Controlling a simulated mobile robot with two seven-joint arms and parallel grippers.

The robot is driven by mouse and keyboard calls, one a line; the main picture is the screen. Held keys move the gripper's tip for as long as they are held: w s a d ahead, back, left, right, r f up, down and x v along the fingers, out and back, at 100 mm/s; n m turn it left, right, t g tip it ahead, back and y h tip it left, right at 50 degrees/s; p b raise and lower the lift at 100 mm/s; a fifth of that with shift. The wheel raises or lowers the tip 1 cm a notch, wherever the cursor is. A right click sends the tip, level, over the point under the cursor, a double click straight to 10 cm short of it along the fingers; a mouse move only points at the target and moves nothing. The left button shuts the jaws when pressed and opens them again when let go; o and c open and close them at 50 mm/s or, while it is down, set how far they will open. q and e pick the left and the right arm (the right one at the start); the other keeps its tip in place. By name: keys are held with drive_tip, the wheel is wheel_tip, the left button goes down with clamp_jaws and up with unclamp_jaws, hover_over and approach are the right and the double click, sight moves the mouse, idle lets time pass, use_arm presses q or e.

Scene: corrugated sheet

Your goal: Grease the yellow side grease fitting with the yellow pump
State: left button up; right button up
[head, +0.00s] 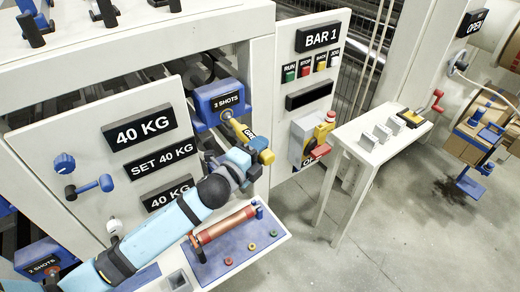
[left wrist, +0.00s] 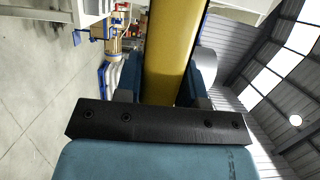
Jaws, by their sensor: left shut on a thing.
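My left gripper (head: 246,156) is shut around the yellow pump (head: 241,131), a yellow cylinder with dark lettering partly hidden by the fingers. In the left wrist view the pump (left wrist: 172,50) runs between my two fingers. The pump's upper end reaches the underside of a blue box labelled "3 SHOTS" (head: 220,101). A small yellow part, perhaps the yellow side grease fitting (head: 227,115), shows there. I cannot tell whether the pump touches it or where one ends and the other begins. My right gripper is not in view.
A second "3 SHOTS" box (head: 43,260) is at lower left. A white side table (head: 352,157) and open floor lie to the right.

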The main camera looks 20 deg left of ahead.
use_arm(q)
drive_tip(key=shift+w+a+r, duration=0.1)
drive_tip(key=shift+w+a, duration=0.3)
drive_tip(key=shift+a, duration=0.15)
idle(0.5)
drive_tip(key=shift+s+d, duration=0.1)
drive_tip(key=shift+d, duration=0.1)
drive_tip(key=shift+s+d, duration=0.35)
drive_tip(key=shift+d, duration=0.1)
idle(0.5)
drive_tip(key=s+d+p, duration=0.1)
drive_tip(key=s+d, duration=0.2)
drive_tip(key=d, duration=0.1)
drive_tip(key=shift+s+d, duration=0.35)
drive_tip(key=shift+d, duration=0.05)
drive_tip(key=shift+a, duration=0.1)
idle(0.6)
